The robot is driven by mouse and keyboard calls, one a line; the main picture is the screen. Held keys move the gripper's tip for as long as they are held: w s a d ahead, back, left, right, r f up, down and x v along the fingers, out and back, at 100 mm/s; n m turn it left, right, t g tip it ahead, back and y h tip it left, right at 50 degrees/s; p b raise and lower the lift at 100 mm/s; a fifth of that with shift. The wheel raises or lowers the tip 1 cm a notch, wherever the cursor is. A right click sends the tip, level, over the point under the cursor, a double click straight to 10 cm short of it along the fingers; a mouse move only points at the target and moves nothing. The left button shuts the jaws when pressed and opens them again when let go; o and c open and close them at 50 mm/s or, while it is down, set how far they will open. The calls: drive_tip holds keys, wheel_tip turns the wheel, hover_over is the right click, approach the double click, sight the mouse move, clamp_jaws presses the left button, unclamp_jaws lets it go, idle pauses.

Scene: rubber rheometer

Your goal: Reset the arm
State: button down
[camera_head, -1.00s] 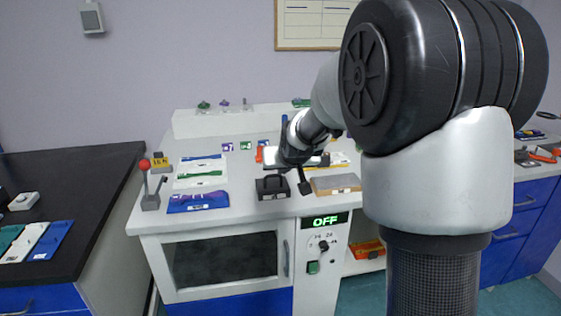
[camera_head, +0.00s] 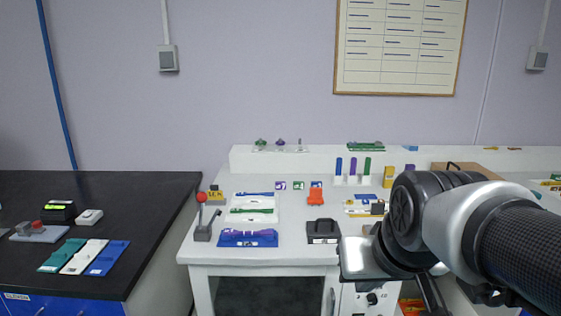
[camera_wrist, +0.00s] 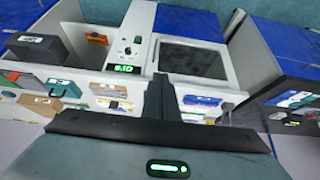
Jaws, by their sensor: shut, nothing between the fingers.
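My gripper (camera_wrist: 158,90) shows in the wrist view with its two dark fingers together and nothing between them. In the head view my arm bends in from the right edge, in front of the white bench (camera_head: 255,256). The fingers are mostly hidden or unclear in that view, low at the right. In the wrist view the fingers point at the bench front, between the control panel with a lit green display (camera_wrist: 122,68) and the dark oven window (camera_wrist: 192,59).
The white bench carries a red-knobbed lever (camera_head: 202,218), a blue tray (camera_head: 247,238), a black block with a handle (camera_head: 323,231) and an orange item (camera_head: 316,196). A black counter (camera_head: 120,200) with coloured plates stands at the left. A paper chart (camera_head: 400,45) hangs on the wall.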

drive_tip(key=s+p, duration=0.2)
drive_tip(key=s, duration=0.5)
wheel_tip(320, 180, up, 22)
drive_tip(key=p, duration=2)
drive_tip(key=shift+w+g+p, duration=0.2)
drive_tip(key=shift+g+p, duration=0.1)
drive_tip(key=shift+g, duration=0.1)
drive_tip(key=shift+f, duration=0.1)
